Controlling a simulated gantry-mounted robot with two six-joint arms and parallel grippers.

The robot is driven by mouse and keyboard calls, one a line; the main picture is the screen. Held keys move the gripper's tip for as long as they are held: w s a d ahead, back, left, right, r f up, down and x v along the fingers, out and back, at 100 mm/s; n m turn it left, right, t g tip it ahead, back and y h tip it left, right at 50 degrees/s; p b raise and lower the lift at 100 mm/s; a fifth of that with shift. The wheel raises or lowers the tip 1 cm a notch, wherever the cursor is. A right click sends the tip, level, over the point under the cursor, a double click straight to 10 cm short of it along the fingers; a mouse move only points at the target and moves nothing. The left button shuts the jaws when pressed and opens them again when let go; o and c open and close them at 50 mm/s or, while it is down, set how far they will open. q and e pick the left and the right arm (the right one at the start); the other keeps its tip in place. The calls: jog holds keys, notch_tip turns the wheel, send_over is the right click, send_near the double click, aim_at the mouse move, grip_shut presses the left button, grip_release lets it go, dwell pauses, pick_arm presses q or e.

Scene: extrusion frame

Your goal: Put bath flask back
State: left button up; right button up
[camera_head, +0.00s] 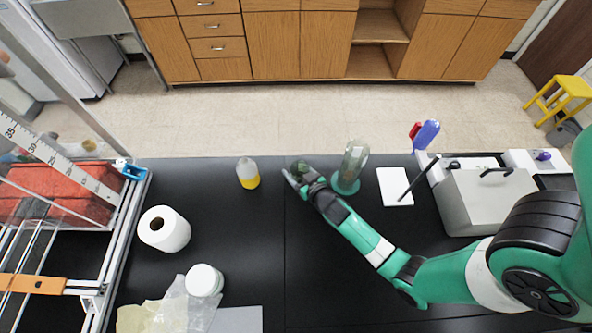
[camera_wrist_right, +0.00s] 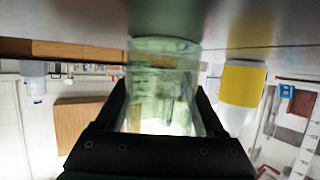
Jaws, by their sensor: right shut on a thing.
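A clear glass flask (camera_head: 299,166) with a greenish tint is at the far edge of the black bench, left of centre. My right gripper (camera_head: 302,179) is shut on it, and the fingers hide part of it. In the right wrist view, which is upside down, the flask (camera_wrist_right: 163,85) sits between the two dark fingers, with its end at or very near the bench top; I cannot tell if it touches. A grey metal box (camera_head: 487,203), possibly the bath, stands on the bench at the right. My left gripper is not in view.
A tall glass vessel on a green base (camera_head: 346,184) stands just right of my gripper. A yellow-bottomed bottle (camera_head: 248,174) stands to its left. A paper roll (camera_head: 164,229) and white tub (camera_head: 204,280) are at left.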

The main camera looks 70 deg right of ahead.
jog(key=o, duration=1.6)
jog(key=shift+c, duration=0.2)
jog(key=shift+r+p, duration=0.25)
jog(key=shift+p, duration=0.2)
jog(key=v, duration=1.2)
jog(key=shift+s+f, duration=0.1)
